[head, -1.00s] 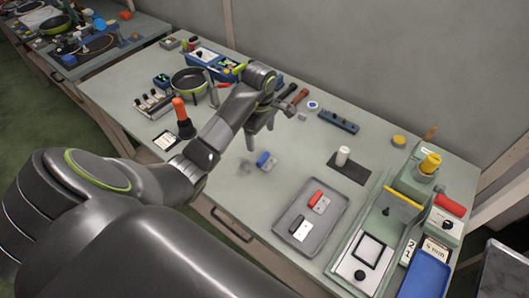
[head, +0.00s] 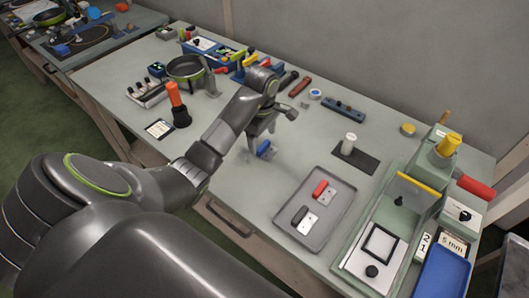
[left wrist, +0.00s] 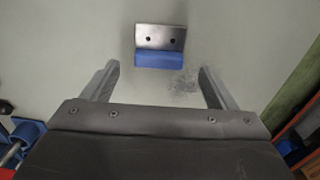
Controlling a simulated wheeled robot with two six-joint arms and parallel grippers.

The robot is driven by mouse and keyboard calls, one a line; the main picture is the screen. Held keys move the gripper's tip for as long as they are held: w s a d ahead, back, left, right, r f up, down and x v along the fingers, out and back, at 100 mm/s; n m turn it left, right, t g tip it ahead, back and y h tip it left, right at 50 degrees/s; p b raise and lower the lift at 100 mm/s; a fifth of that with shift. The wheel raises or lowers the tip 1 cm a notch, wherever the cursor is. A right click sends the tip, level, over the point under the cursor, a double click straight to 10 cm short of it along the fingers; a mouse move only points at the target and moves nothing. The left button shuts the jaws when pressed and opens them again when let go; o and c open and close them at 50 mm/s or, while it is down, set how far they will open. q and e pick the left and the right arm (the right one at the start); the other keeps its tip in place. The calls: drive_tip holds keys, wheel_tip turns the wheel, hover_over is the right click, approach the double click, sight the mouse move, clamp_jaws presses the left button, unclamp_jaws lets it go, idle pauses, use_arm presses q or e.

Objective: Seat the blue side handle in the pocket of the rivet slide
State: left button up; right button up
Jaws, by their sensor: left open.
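The blue side handle (head: 264,148) lies on the bench left of the grey tray, partly hidden by my left gripper in the head view. In the left wrist view the blue grip (left wrist: 160,59) and its metal plate with two holes (left wrist: 160,37) lie just ahead of the fingers, between their lines. My left gripper (head: 261,138) is open and empty above the handle; its fingers also show in the left wrist view (left wrist: 157,83). The rivet slide (head: 357,264), a pale bed with a dark square outline (head: 380,243), is at the right. My right gripper is out of view.
The grey tray (head: 331,217) holds a red handle (head: 320,188) and a black handle (head: 299,215). A white cylinder (head: 349,143) stands on a dark mat. An orange-topped tool (head: 176,100) and a pan (head: 185,68) stand left of my arm. Bench between handle and tray is clear.

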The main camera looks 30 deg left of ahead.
sight(263, 144)
use_arm(q)
drive_tip(key=shift+w+f+p, duration=0.1)
drive_tip(key=shift+f+p, duration=0.2)
drive_tip(key=shift+f, duration=1.1)
drive_tip(key=c, duration=1.1)
drive_tip(key=shift+r, duration=0.1)
